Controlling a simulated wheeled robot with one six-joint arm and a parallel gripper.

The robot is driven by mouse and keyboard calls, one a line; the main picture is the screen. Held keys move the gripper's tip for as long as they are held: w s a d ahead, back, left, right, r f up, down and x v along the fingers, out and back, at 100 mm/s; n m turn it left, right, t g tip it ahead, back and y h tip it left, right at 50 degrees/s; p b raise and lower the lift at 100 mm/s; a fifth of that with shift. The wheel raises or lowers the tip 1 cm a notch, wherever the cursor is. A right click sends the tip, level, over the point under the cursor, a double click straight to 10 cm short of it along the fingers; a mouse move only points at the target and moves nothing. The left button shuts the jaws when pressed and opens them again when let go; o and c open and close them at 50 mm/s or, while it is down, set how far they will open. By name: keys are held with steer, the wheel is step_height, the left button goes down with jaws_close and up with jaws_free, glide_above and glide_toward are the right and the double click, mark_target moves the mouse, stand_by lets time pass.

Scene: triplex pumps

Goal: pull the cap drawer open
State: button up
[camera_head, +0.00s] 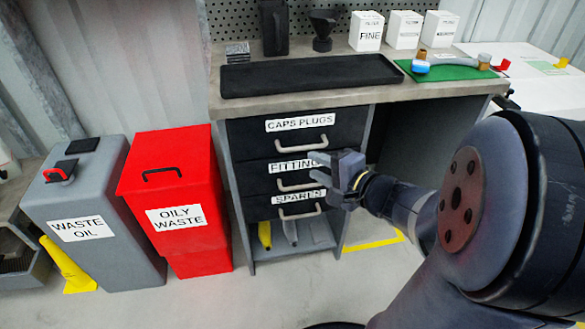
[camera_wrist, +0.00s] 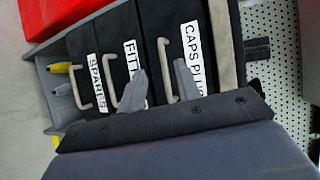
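The cap drawer (camera_head: 250,136), labelled CAPS PLUGS, is the top drawer of the bench cabinet and looks closed. Its pale bar handle (camera_head: 306,146) runs across the front below the label. In the wrist view the cap drawer handle (camera_wrist: 163,62) appears between my two fingers, with the drawer label to its right. My gripper (camera_head: 318,168) is open and empty, in front of the fittings drawer label in the head view. In the wrist view my gripper (camera_wrist: 161,82) shows a clear gap between its fingers. I cannot tell how far the fingertips are from the handle.
The fittings drawer (camera_head: 244,178) and spares drawer (camera_head: 256,212) below look closed. A red oily waste bin (camera_head: 170,190) stands just left of the cabinet, with a grey waste oil bin (camera_head: 95,190) beyond. A black tray (camera_head: 310,76) lies on the bench top. Floor in front is clear.

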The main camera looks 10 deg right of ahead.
mark_target(304, 149)
steer(key=shift+m+t+h, duration=0.6)
steer(key=shift+m+t, duration=0.2)
steer(key=shift+t, duration=0.1)
steer(key=w+f+b, duration=0.1)
steer(key=w, duration=0.2)
steer(key=w+a+f+b, duration=0.1)
steer(key=w, duration=0.3)
steer(key=w+f, duration=0.1)
steer(key=w, duration=0.2)
steer(key=shift+w+a+f+b, duration=0.1)
steer(key=shift+w+a+b, duration=0.15)
steer(key=shift+w+b, duration=0.15)
steer(key=shift+c, duration=0.5)
jaws_close()
